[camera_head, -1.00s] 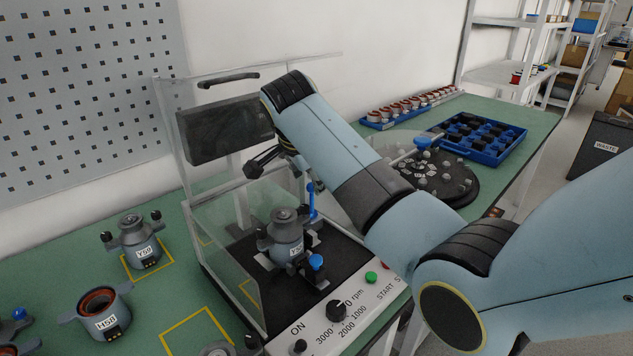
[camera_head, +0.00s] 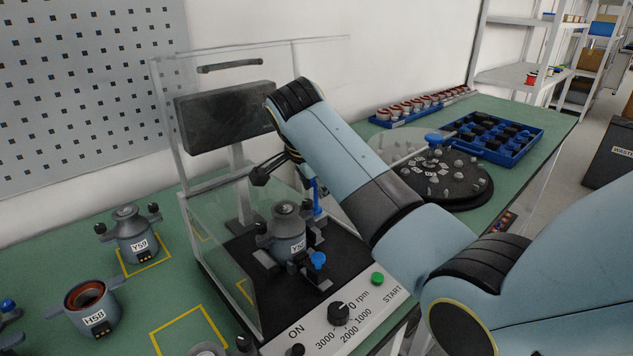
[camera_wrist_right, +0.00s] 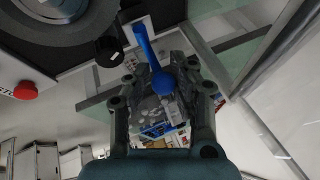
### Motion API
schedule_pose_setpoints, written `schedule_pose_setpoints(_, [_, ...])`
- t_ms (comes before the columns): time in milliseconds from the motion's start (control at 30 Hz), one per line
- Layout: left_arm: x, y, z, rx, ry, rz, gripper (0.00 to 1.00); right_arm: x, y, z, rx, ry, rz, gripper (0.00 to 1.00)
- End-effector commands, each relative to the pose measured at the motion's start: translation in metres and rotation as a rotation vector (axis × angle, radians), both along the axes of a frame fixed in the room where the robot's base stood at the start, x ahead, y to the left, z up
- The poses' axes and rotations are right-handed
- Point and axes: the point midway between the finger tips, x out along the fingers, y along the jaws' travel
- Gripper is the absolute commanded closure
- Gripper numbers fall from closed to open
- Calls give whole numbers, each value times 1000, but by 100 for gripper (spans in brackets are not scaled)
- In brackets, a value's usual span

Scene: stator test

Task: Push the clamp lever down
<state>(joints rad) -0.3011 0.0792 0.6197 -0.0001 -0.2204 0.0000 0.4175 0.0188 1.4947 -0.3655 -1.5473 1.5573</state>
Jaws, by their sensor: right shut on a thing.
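The test rig holds a grey stator unit (camera_head: 288,232) labelled Y50 on its black bed. The blue clamp lever (camera_head: 316,198) stands upright behind the unit's right side, its upper end partly hidden by my right arm. It also shows in the wrist view as a blue rod (camera_wrist_right: 146,45) with a round knob (camera_wrist_right: 163,83). My right gripper (camera_head: 280,172) is above the rig, its fingers mostly hidden behind my arm. In the wrist view my right gripper (camera_wrist_right: 162,95) has the blue knob between its fingers and is shut on it. My left gripper is not in view.
A clear cover (camera_head: 215,235) flanks the rig, with a dark monitor (camera_head: 225,120) behind. Stators Y59 (camera_head: 133,235) and H58 (camera_head: 90,305) stand left. The control panel (camera_head: 320,330) has a green button (camera_head: 377,279).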

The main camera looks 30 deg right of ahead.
Motion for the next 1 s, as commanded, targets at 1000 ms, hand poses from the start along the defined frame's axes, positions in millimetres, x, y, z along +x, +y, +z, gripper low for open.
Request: schedule_pose_setpoints(1000, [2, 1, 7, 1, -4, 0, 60, -21, -5, 0, 42, -347, 1, 100])
